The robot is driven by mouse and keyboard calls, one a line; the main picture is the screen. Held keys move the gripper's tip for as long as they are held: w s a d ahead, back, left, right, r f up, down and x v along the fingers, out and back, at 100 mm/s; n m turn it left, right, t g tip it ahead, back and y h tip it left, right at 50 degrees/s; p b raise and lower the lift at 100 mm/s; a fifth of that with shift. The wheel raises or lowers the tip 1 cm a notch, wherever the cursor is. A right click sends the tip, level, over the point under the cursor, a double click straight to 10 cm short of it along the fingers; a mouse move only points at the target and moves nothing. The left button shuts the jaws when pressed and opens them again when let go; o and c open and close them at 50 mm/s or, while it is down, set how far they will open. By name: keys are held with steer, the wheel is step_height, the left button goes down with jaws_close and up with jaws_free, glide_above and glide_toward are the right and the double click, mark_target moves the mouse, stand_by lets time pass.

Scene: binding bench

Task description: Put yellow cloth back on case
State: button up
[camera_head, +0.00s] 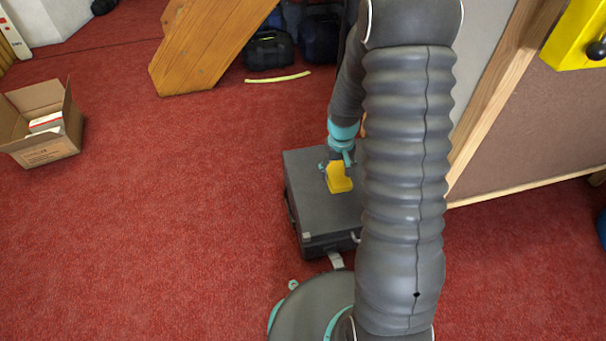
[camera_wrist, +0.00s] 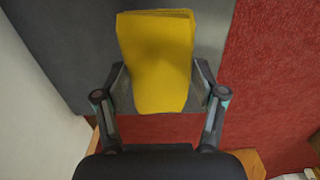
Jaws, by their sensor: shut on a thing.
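The yellow cloth (camera_head: 338,178) is in my gripper, over the top of the dark grey case (camera_head: 310,205) on the floor. In the wrist view the folded yellow cloth (camera_wrist: 155,60) sits between the two fingers of my gripper (camera_wrist: 160,90), which are shut on it. The grey case top (camera_wrist: 70,45) shows behind the cloth. I cannot tell whether the cloth touches the case. My arm hides the right part of the case in the head view.
An open cardboard box (camera_head: 45,125) stands on the red carpet (camera_head: 170,220) at left. A wooden support (camera_head: 210,45), dark bags (camera_head: 270,50) and a yellow strip (camera_head: 278,77) are at the back. A wood-framed board (camera_head: 530,130) stands at right. Carpet left of the case is clear.

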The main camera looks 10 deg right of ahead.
steer(key=b, duration=0.1)
glide_above(305, 182)
step_height(305, 182, down, 7)
steer(key=shift+a, duration=0.1)
steer(key=shift+f+b, duration=0.4)
steer(key=shift+f, duration=1.55)
steer(key=shift+f, duration=0.1)
steer(key=shift+f, duration=0.15)
steer(key=o, duration=1.1)
